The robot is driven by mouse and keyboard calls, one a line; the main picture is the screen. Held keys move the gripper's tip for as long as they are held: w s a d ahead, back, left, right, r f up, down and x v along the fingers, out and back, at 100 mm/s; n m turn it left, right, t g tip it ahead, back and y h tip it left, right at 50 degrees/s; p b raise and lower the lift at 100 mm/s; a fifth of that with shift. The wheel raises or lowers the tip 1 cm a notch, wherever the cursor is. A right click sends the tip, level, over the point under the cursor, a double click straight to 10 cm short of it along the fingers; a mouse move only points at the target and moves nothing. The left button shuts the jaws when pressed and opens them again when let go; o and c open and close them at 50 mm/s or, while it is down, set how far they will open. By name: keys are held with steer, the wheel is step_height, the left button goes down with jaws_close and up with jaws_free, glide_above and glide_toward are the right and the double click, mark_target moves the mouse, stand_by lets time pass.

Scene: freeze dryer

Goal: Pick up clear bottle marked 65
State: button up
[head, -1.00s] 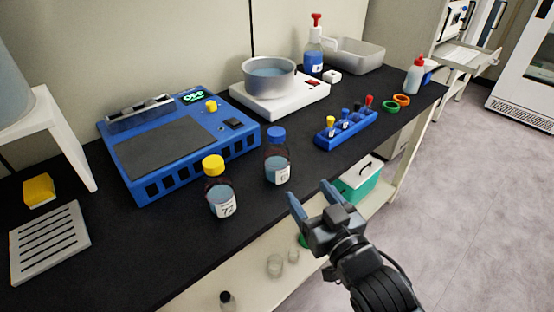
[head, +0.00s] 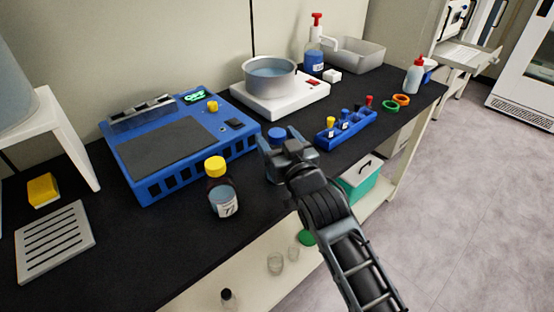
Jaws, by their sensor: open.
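The blue-capped clear bottle (head: 277,135) stands on the black bench in front of the blue machine. Its body and label are mostly hidden behind my gripper (head: 274,147). My gripper is open at the bottle, just below its cap; I cannot tell whether the fingers touch it.
The blue machine (head: 180,150) stands behind the bottles. A hot plate (head: 290,97) with a metal pan is beyond. A blue rack (head: 345,132) with small capped tubes is close to the right. The bench's front edge runs under my arm.

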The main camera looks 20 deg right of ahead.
steer(key=shift+w, duration=0.25)
steer(key=shift+c, duration=0.4)
jaws_close()
